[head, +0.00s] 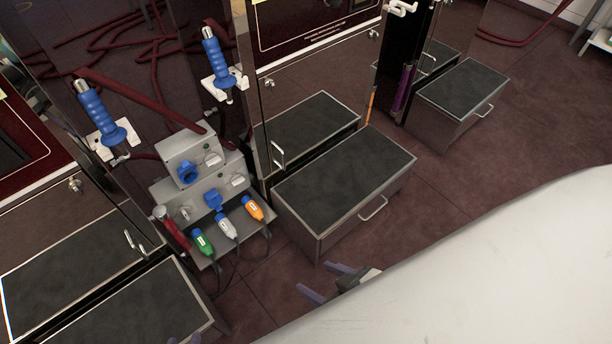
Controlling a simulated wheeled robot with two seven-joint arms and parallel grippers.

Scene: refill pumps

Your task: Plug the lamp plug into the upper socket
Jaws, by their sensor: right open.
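A grey socket box stands in two tiers between the pumps. The upper socket (187,173) is blue and round, on the upper tier. A second blue socket (213,199) is on the lower tier. A green plug (203,242), a white plug (227,228) and an orange plug (253,208) rest side by side on the ledge below, with dark cables. Their labels are too small to read, so I cannot tell which is the lamp's. My right gripper (313,276) is open and empty, right of the plugs.
A black-topped step box (345,185) with a metal handle stands right of the plugs. Two blue-handled nozzles (103,118) (218,62) hang above the socket box. A dark red hose runs beside it. Bare tiled floor (275,285) lies in front.

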